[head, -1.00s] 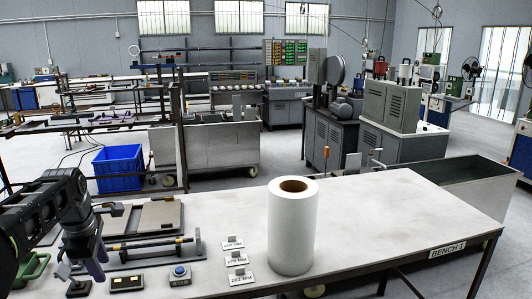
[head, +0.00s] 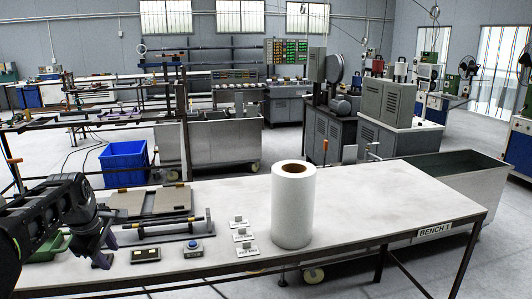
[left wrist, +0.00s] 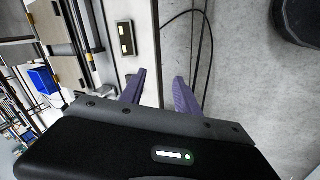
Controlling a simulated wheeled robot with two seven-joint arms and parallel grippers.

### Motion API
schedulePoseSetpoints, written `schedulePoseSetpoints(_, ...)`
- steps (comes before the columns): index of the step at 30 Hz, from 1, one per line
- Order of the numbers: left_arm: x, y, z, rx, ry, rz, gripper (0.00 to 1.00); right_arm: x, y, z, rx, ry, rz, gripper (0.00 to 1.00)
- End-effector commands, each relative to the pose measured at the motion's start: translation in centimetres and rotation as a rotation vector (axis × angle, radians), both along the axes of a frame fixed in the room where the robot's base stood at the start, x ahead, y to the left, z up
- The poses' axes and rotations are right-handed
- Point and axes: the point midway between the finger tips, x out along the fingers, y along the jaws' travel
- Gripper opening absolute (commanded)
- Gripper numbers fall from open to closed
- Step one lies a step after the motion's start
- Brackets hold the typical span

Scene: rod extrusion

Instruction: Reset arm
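My left arm (head: 45,215) comes in from the left, over the left end of the white bench (head: 365,195). My left gripper (head: 106,252) hangs by the bench's front left part, to the left of a small black-and-gold block (head: 145,254). In the left wrist view its two purple fingers (left wrist: 158,85) stand apart with nothing between them. They point at the bench's front edge and the grey floor. The block also shows there, beyond the fingertips (left wrist: 126,38). My right arm and gripper are not in view.
A white roll (head: 293,205) stands upright mid-bench beside small label cards (head: 242,236). A rod fixture (head: 168,228), a blue-buttoned box (head: 193,249) and flat tan plates (head: 150,203) lie left of it. The bench's right half is clear. A blue crate (head: 124,163) stands behind.

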Motion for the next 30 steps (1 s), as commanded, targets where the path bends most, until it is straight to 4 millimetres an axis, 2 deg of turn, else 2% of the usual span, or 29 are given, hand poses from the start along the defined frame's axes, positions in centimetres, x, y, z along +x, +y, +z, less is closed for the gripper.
schedulePoseSetpoints(2,1.1,-0.7,-0.7,0.033,-0.034,-0.089,0.38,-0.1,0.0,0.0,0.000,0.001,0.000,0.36)
schedulePoseSetpoints(5,2.9,-2.6,-2.8,0.090,-0.074,-0.245,0.38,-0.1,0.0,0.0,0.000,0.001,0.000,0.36)
schedulePoseSetpoints(8,4.4,-5.1,-6.0,0.143,-0.102,-0.402,0.38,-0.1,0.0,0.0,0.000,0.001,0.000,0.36)
schedulePoseSetpoints(11,5.3,-8.3,-10.2,0.194,-0.121,-0.567,0.38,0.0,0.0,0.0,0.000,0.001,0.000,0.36)
schedulePoseSetpoints(14,5.0,-12.5,-16.0,0.240,-0.130,-0.752,0.38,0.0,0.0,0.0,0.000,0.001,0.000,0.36)
schedulePoseSetpoints(16,3.8,-15.9,-20.6,0.267,-0.133,-0.885,0.38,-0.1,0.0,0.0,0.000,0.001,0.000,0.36)
schedulePoseSetpoints(18,1.7,-19.2,-25.0,0.284,-0.131,-1.006,0.38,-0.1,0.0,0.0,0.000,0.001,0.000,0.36)
schedulePoseSetpoints(20,-0.6,-21.8,-28.5,0.292,-0.126,-1.098,0.38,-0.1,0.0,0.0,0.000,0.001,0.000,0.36)
schedulePoseSetpoints(21,-2.5,-23.6,-30.6,0.291,-0.121,-1.155,0.38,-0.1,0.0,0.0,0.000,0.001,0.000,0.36)
schedulePoseSetpoints(23,-5.7,-26.0,-33.6,0.280,-0.109,-1.234,0.38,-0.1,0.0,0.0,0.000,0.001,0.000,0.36)
schedulePoseSetpoints(24,-8.1,-27.6,-35.4,0.268,-0.098,-1.280,0.38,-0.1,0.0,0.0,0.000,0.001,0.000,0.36)
schedulePoseSetpoints(26,-11.9,-29.7,-37.7,0.239,-0.079,-1.342,0.38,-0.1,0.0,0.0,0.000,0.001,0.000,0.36)
schedulePoseSetpoints(27,-14.5,-31.1,-39.0,0.212,-0.063,-1.377,0.38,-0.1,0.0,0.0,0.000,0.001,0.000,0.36)
schedulePoseSetpoints(30,-20.6,-33.7,-41.3,0.127,-0.015,-1.427,0.38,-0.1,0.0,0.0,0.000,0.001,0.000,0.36)
